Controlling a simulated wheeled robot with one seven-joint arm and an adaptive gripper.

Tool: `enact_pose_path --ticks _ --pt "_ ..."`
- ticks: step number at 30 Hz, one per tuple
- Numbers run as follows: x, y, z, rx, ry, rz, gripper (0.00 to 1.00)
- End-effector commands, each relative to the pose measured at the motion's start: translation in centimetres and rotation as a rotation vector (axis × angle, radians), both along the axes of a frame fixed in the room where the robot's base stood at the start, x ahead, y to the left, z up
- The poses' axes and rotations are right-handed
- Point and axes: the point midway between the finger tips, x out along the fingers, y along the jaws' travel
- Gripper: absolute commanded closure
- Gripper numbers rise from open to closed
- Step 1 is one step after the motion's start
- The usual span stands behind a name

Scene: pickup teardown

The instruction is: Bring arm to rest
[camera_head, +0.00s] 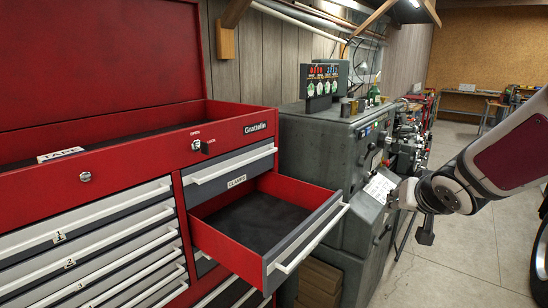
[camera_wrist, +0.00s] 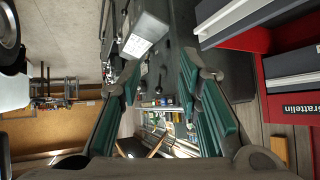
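My arm comes in from the right in the head view, and its wrist is bent near the grey machine (camera_head: 345,150). My gripper shows clearly in the wrist view (camera_wrist: 160,75). Its two fingers with green pads stand well apart with nothing between them, so it is open and empty.
The drawer is pulled out of the red tool chest (camera_head: 150,150); its dark inside looks empty. The chest's lid is up. The grey machine stands close behind the wrist. Concrete floor (camera_head: 470,260) is free below the arm. A dark wheel (camera_head: 541,255) is at the right edge.

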Motion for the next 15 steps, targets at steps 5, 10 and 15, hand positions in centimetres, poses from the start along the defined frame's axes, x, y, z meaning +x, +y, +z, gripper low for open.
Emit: enact_pose_path --ticks 5,10,15 --pt "-6.6 1.0 3.6 -0.118 0.092 -0.041 0.68" --pt "-14.0 3.2 4.7 -0.139 0.214 -0.014 0.68" --pt "-21.0 6.4 4.5 -0.105 0.33 0.093 0.68"
